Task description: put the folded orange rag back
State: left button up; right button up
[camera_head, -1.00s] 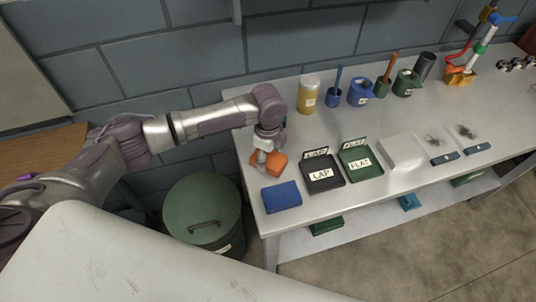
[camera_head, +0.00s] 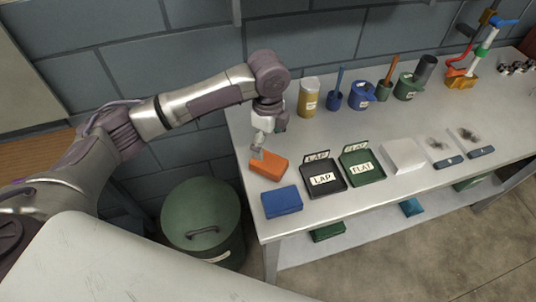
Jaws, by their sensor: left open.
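The folded orange rag (camera_head: 270,166) lies flat on the workbench near its left end, just behind a folded blue rag (camera_head: 282,202). My left gripper (camera_head: 257,153) is open and empty, pointing down just above the back left part of the orange rag. A small gap seems to lie between the fingertips and the rag, but I cannot tell exactly. My right gripper is not in the picture.
A black LAP tray (camera_head: 339,187) and a green FLAT tray (camera_head: 379,174) stand right of the rags. A yellow-labelled canister (camera_head: 308,97) and blue cups stand behind. A green lidded bin (camera_head: 202,215) stands on the floor left of the workbench (camera_head: 420,130).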

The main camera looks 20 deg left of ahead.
pick_arm(q)
jog(key=shift+r, duration=1.7)
